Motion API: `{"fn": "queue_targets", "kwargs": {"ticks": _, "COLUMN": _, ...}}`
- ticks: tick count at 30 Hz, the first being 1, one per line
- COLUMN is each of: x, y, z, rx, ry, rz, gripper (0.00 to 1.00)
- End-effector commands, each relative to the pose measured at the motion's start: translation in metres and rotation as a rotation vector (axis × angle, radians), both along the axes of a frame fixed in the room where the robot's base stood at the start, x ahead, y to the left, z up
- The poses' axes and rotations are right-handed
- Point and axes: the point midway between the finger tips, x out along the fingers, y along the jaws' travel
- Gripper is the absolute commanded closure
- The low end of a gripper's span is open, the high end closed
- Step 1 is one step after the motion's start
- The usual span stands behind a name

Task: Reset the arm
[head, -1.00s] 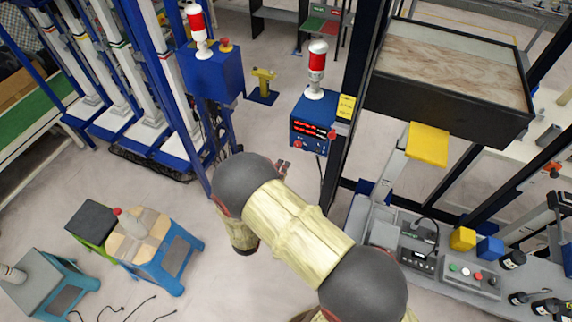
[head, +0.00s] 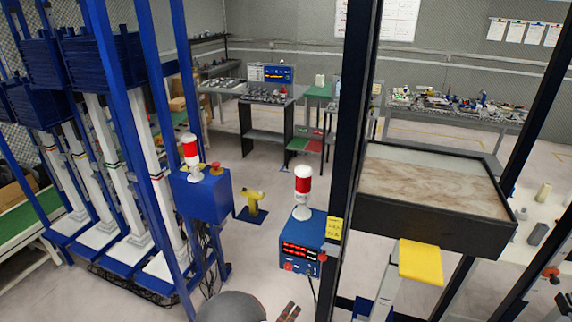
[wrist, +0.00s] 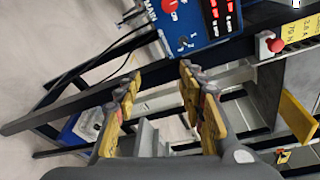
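My gripper (wrist: 160,73) is open and empty in the wrist view, its two yellow-padded fingers spread apart. Beyond the fingers are dark frame bars and part of a blue control box (wrist: 205,18). In the head view only a small part of my gripper (head: 288,312) shows at the bottom edge, beside a dark rounded joint of my arm. The rest of my arm is out of that view.
The blue control box (head: 302,245) with a red-topped lamp (head: 303,188) stands close by my gripper, beside a dark post (head: 347,150). A dark-rimmed tray (head: 435,205) is at right. Blue racks (head: 120,150) fill the left. Open floor lies between.

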Motion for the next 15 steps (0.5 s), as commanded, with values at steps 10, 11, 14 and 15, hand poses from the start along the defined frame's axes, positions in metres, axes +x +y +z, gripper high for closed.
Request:
{"fn": "queue_targets", "kwargs": {"ticks": 10, "x": -0.100, "y": -0.104, "z": 0.033, "rx": 0.708, "ry": -0.334, "rz": -0.769, "gripper": 0.60}}
{"fn": "queue_targets", "kwargs": {"ticks": 11, "x": -0.109, "y": -0.110, "z": 0.038, "rx": 0.769, "ry": -0.382, "rz": -0.845, "gripper": 0.60}}
{"fn": "queue_targets", "kwargs": {"ticks": 14, "x": -0.139, "y": -0.123, "z": 0.054, "rx": 0.963, "ry": -0.546, "rz": -1.096, "gripper": 0.60}}
{"fn": "queue_targets", "kwargs": {"ticks": 15, "x": -0.149, "y": -0.126, "z": 0.060, "rx": 1.033, "ry": -0.612, "rz": -1.191, "gripper": 0.60}}
